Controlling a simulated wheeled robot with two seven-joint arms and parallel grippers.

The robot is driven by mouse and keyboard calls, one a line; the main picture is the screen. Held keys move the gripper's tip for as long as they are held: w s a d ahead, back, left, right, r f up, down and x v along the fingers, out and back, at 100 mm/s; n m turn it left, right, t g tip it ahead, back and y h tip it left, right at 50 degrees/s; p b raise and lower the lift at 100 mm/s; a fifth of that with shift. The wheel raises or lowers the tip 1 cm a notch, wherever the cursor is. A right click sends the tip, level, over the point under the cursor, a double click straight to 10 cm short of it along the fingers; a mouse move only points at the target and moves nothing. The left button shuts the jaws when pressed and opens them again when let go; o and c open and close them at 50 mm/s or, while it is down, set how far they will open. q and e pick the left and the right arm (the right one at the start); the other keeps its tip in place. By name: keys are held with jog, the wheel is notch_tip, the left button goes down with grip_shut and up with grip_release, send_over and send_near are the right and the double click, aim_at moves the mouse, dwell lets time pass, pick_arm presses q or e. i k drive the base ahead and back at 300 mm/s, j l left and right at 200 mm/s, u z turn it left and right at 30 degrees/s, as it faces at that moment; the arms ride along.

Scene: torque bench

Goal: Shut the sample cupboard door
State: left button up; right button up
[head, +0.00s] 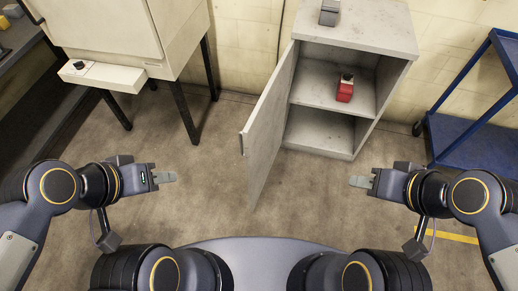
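The grey sample cupboard (398,40) stands against the back wall, right of centre. Its door (268,122) is hinged on the left and stands wide open, swung out toward me. A small handle piece (243,143) shows at the door's free edge. My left gripper (172,177) is in the air left of the door, apart from it. My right gripper (352,181) is in front of the cupboard, right of the door, also touching nothing. Each gripper's fingers overlap in this view, so I cannot tell their opening.
A red object (345,88) with a dark top sits on the cupboard's upper shelf, and a grey object (330,12) on its top. A beige cabinet on dark legs (105,30) stands left. A blue cart (480,145) stands right. The floor between is clear.

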aim_at(262, 134)
jog(key=j+z, duration=0.45)
jog(key=j, duration=0.25)
jog(key=j+z, duration=0.45)
jog(key=j, duration=0.2)
jog(key=i+j+z, duration=0.35)
jog(key=j, duration=0.3)
jog(key=i+j+z, duration=0.15)
jog(key=j, duration=0.15)
jog(key=k+z, duration=0.2)
jog(key=k, duration=0.15)
